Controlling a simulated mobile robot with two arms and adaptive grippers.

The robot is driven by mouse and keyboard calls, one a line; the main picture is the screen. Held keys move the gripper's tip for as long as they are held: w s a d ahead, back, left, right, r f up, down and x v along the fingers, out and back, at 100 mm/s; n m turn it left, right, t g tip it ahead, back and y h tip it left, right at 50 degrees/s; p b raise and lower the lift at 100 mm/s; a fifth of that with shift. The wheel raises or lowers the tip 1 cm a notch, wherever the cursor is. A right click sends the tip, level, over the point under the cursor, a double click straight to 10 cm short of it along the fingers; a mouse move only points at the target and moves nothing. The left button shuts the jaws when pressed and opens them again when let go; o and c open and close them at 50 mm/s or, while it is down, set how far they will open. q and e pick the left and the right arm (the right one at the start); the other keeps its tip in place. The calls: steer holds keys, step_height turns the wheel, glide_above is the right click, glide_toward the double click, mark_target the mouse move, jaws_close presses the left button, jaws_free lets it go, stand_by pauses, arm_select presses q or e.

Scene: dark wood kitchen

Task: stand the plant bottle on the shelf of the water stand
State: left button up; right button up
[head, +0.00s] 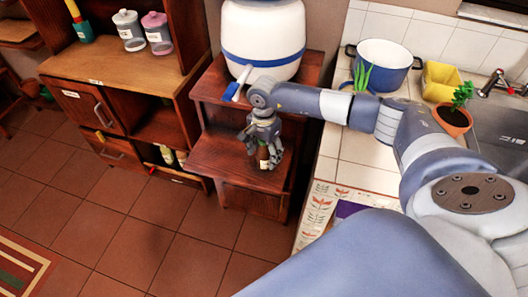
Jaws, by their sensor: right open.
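The water stand is dark reddish wood, with a white and blue water container (263,40) on its top. Its lower shelf (222,160) sticks out in front. My right gripper (263,150) points down over this shelf, with its fingers open. A small bottle with a pale label, which looks like the plant bottle (264,158), stands between or just below the fingers, seemingly upright on the shelf. The fingers hide much of it, and I cannot tell whether they touch it. My left gripper is out of view.
A wooden cabinet (120,75) with jars stands left of the stand. On the right, the tiled counter (365,150) holds a blue-white pot (384,70), a yellow container (440,80) and a potted plant (454,118). The floor in front is clear.

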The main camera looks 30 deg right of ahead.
step_height(320, 180, up, 12)
steer(key=shift+b, duration=0.9)
